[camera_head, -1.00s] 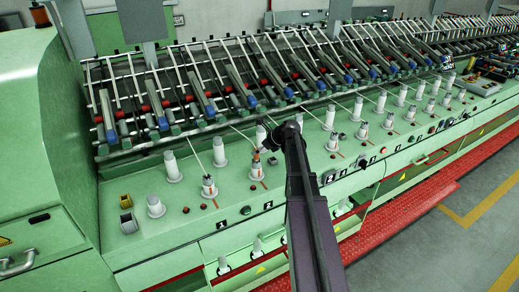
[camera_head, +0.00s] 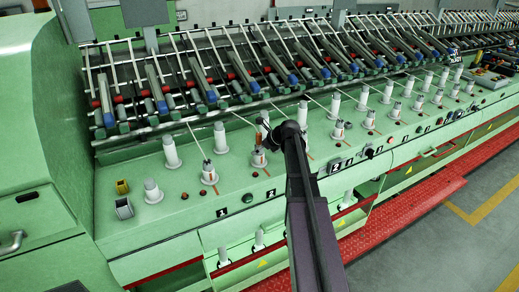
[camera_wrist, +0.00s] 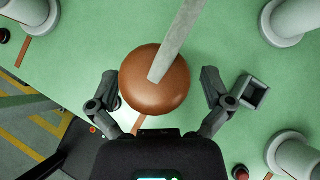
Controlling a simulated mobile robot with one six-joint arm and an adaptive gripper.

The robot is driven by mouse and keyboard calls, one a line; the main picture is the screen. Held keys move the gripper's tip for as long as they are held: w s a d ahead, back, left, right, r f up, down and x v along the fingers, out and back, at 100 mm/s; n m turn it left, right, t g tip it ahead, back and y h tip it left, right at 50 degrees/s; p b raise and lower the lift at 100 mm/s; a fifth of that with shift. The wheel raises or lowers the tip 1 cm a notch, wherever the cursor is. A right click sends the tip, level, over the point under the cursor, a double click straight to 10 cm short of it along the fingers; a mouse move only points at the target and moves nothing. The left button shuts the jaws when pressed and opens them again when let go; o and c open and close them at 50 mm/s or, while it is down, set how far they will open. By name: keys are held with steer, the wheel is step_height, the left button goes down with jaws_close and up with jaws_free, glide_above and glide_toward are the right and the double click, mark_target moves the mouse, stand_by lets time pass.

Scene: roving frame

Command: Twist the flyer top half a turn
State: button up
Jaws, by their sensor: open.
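The flyer top is a rounded brown knob (camera_wrist: 155,82) in the middle of the wrist view, with a pale grey strand running up from it. My gripper (camera_wrist: 159,88) is open. Its dark fingers stand on the left and right of the knob, with visible gaps between them and it. In the head view my gripper (camera_head: 272,136) is at the front flyer row, beside a flyer with an orange-brown part (camera_head: 258,158). The gripper and arm partly cover that spot, so the fingers are hard to make out there.
White bobbins (camera_head: 220,138) and flyers (camera_head: 208,173) stand close on both sides along the green machine top (camera_head: 130,225). Pale strands slope up to the drafting rollers behind. A red step (camera_head: 410,195) and grey floor (camera_head: 460,240) lie at the front right.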

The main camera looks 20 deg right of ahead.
mark_target(262, 154)
steer(key=shift+f+b, duration=1.6)
steer(key=shift+f, duration=0.3)
steer(key=c, duration=1.1)
steer(key=shift+s, duration=0.1)
steer(key=shift+m+t+h, duration=0.3)
steer(key=shift+m+h, duration=0.2)
steer(key=shift+m, duration=0.3)
steer(key=shift+m+t+h, duration=0.3)
steer(key=shift+m+h, duration=0.3)
steer(key=shift+m, duration=0.2)
